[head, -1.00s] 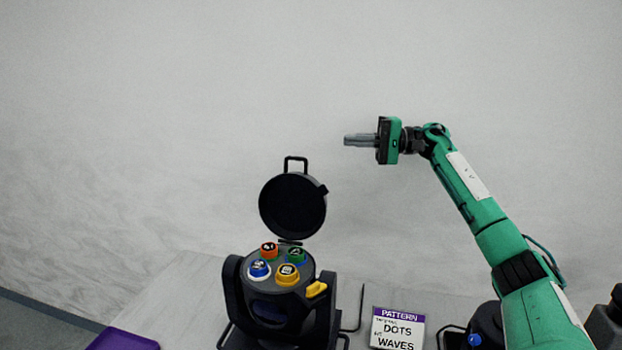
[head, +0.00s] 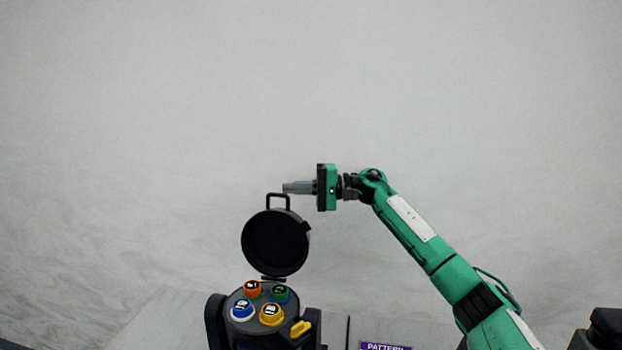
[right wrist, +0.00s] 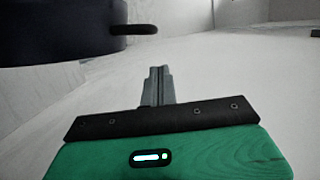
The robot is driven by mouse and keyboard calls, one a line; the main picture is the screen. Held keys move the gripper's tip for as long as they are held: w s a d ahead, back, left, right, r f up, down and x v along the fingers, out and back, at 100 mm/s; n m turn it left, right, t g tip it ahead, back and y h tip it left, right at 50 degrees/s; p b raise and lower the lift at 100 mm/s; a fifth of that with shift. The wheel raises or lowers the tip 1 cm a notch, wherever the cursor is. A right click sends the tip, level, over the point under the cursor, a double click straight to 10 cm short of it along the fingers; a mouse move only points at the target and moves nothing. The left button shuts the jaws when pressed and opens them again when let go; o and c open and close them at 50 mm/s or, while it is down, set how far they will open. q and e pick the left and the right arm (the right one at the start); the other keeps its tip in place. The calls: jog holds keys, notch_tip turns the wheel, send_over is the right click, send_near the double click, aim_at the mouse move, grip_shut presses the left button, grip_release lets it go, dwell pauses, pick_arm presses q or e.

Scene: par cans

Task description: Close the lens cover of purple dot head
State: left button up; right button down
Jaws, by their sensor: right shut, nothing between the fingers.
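A black stage-light head (head: 262,318) stands at the lower middle of the head view, with red, green, blue and yellow round pieces on its top face. Its round black lens cover (head: 275,243) stands open and upright on a hinge at the far side, with a loop handle (head: 278,201) at its top edge. My right gripper (head: 286,187) is shut and empty, pointing left, close to the handle in the picture; I cannot tell if they touch. In the right wrist view the shut fingers (right wrist: 158,85) show below a dark rounded shape, likely the cover. My left gripper is not in view.
A yellow latch (head: 301,328) sticks out at the head's right side. The top of a purple-and-white pattern sign (head: 385,346) shows at the bottom edge. Another dark object (head: 598,330) stands at the lower right. The space above the cover is clear.

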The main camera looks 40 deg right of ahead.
jog(key=shift+s+a+p, duration=0.5)
jog(key=shift+s+a, duration=0.55)
